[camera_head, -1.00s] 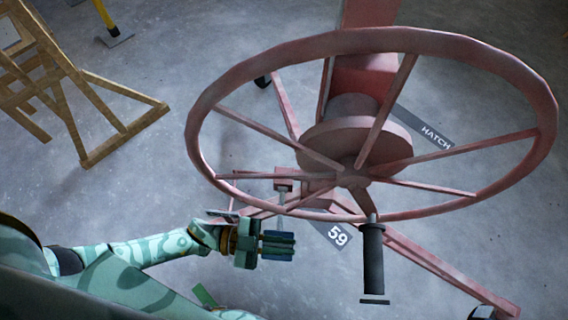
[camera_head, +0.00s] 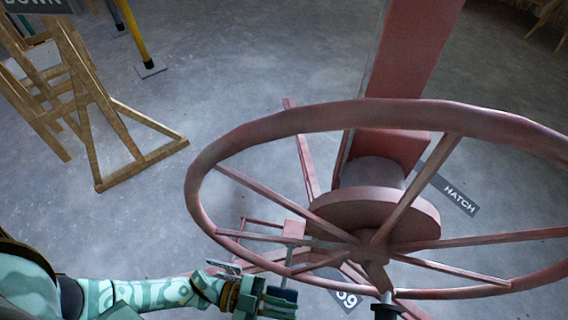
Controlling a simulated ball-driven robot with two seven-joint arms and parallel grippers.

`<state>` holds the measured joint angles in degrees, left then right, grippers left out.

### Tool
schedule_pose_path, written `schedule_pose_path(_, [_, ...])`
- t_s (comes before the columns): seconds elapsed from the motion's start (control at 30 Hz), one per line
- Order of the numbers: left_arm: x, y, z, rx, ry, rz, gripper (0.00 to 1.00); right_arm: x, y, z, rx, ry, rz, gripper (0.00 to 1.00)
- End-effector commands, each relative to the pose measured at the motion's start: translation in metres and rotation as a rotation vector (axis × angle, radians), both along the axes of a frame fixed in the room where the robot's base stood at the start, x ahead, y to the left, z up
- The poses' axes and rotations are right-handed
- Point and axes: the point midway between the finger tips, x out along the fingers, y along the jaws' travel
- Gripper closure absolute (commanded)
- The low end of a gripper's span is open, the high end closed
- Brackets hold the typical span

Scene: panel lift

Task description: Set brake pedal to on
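A large red spoked wheel (camera_head: 316,119) on a red lift frame fills the right half of the view. A small red block on a thin rod (camera_head: 294,229) shows behind the wheel's left spokes; it may be the brake pedal, but its on or off state cannot be told. My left gripper (camera_head: 278,303) is at the bottom edge, below and near the wheel's lower left rim. Its blue-green fingers lie close together and are partly cut off by the picture edge, so its opening is unclear. I see nothing between them. My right gripper is not in view.
A red post (camera_head: 412,60) rises behind the wheel. A black crank handle (camera_head: 385,311) hangs at the bottom edge.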

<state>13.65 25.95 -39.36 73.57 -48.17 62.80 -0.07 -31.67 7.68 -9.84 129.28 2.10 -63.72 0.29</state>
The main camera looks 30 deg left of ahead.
Motion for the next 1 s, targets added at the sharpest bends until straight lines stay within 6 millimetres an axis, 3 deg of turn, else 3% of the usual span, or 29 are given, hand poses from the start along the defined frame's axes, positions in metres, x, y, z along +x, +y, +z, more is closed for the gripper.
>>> schedule_pose_path(0.03, [-0.002,0.002,-0.005,0.013,0.006,-0.001,1.00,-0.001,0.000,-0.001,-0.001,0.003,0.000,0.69])
schedule_pose_path(0.1, [-0.002,0.002,-0.005,0.014,0.006,-0.002,0.72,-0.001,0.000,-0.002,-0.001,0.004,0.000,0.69])
schedule_pose_path(0.13, [-0.002,0.002,-0.005,0.012,0.006,-0.001,0.69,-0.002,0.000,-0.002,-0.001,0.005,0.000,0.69])
schedule_pose_path(0.73, [-0.002,0.005,-0.002,0.006,0.002,-0.001,0.69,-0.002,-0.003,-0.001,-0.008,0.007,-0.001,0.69])
schedule_pose_path(0.87, [-0.009,0.024,-0.001,0.008,0.003,-0.001,0.69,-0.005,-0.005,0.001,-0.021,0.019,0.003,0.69])
schedule_pose_path(1.0, [-0.021,0.058,-0.001,0.011,0.003,-0.001,0.69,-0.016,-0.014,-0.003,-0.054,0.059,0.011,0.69])
